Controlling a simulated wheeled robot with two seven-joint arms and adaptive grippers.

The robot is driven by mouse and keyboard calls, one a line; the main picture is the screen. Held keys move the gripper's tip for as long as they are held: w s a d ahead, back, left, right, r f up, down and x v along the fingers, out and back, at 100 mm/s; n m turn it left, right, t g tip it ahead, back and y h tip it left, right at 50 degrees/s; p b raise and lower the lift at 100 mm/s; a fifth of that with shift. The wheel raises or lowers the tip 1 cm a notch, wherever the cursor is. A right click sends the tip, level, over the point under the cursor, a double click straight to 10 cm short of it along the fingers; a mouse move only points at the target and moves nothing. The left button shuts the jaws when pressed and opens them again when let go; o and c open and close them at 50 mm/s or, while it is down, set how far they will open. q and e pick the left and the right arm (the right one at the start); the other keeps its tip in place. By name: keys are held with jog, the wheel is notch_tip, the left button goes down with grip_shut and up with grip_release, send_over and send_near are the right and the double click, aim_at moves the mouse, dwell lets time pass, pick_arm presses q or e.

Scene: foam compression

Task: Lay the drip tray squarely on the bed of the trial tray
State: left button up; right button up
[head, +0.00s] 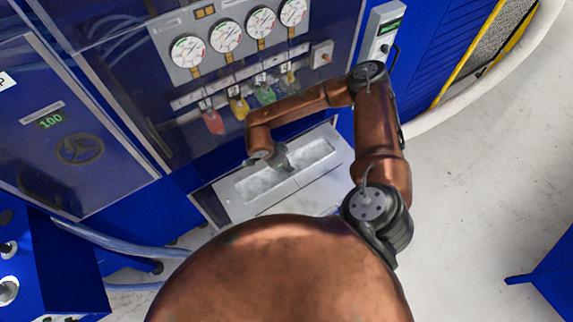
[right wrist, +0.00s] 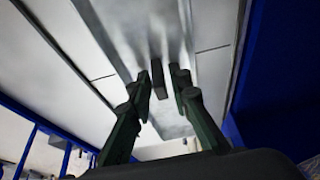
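A shiny metal tray, which looks like the drip tray (head: 308,152), lies in the middle of the pale trial tray (head: 236,210), roughly parallel to its long sides in the head view. I cannot tell whether it rests fully on the bed. In the right wrist view the metal tray (right wrist: 125,25) runs under my right gripper (right wrist: 163,80). The dark fingers stand apart on either side of a small dark upright bar (right wrist: 158,80); whether they touch it is unclear. My left gripper is out of view.
A blue cabinet with dials (head: 226,37) and coloured tags (head: 265,94) stands behind the trial tray. Blue hoses (head: 120,241) lie at the lower left. A blue console (head: 60,270) stands at the left. Open floor (head: 480,180) lies to the right.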

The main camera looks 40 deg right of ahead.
jog(key=shift+o, duration=0.7)
jog(key=shift+r, duration=0.2)
jog(key=b+v, duration=0.2)
jog(key=v, duration=0.9)
jog(key=shift+a+r, duration=0.25)
jog(key=shift+r, duration=0.1)
